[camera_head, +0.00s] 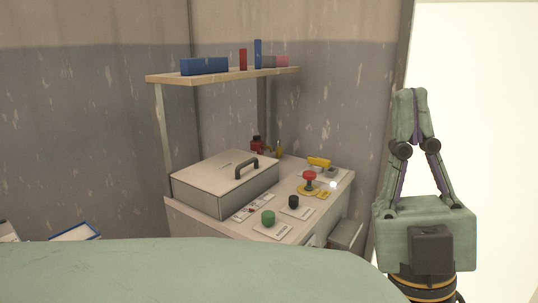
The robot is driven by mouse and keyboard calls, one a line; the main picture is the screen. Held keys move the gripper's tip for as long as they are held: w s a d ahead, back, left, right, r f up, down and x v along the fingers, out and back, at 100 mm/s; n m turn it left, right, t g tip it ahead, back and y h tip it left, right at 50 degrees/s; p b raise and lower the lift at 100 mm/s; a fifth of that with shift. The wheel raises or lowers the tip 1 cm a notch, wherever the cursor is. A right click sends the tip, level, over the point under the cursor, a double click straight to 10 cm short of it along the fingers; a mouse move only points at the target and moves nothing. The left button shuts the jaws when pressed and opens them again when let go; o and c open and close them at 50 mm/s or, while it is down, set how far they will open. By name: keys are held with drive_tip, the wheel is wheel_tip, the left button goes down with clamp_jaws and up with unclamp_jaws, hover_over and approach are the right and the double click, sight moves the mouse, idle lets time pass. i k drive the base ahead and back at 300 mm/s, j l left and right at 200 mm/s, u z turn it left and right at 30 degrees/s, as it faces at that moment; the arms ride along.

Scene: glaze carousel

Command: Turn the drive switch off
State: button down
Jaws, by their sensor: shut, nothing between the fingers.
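My gripper (413,96) is in the right foreground, pointing up, with its fingers shut and nothing between them. It appears well to the right of the control bench (185,215) and apart from it. Several controls are on the bench top: a green knob (268,218), a black knob (294,201), a red mushroom-shaped control (309,176) on a yellow base, and a yellow handle (319,162) at the back right. The labels are too small to read, so I cannot tell which one is the drive switch or how it is set.
A pale box (222,182) with a dark handle covers the bench's left part. A shelf (222,76) above holds a blue block (205,66) and other small objects. A bright white lamp (333,185) glows near the bench's right edge. My own green body fills the lower foreground.

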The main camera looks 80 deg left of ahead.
sight(318, 164)
drive_tip(key=u, duration=2.1)
drive_tip(key=i+j+z, duration=0.15)
drive_tip(key=z, duration=0.25)
drive_tip(key=i, duration=0.9)
